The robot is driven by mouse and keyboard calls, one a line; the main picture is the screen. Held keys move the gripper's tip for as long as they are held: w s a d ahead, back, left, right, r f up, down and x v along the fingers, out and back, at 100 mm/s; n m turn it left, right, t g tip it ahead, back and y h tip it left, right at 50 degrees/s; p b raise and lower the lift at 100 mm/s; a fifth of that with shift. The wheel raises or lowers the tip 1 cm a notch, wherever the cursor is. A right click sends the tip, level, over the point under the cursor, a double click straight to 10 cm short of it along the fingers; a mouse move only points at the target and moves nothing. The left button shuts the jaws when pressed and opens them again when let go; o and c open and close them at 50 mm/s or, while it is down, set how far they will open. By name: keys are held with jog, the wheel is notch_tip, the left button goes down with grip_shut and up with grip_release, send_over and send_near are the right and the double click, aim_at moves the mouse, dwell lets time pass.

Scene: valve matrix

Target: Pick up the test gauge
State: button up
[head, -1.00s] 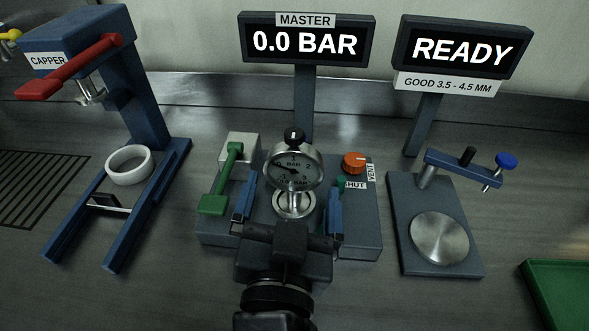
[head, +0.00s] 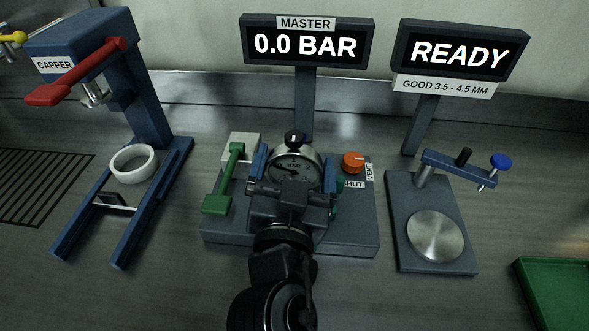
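The test gauge (head: 296,168) is a round silver dial with a black knob on top. It stands upright on the dark blue-grey master base (head: 350,236), below the screen reading 0.0 BAR (head: 306,45). My gripper (head: 294,172) is open, with one blue finger on each side of the dial. I cannot tell whether the fingers touch it. My gripper's body hides the lower part of the gauge and its seat.
A green lever (head: 224,182) stands close left of my gripper, and an orange knob (head: 354,162) close right. The capper (head: 140,90) with a white ring (head: 133,164) is at left. A thickness stand (head: 468,261) and a green tray (head: 556,300) are at right.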

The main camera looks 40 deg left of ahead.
jog(key=c, duration=0.9)
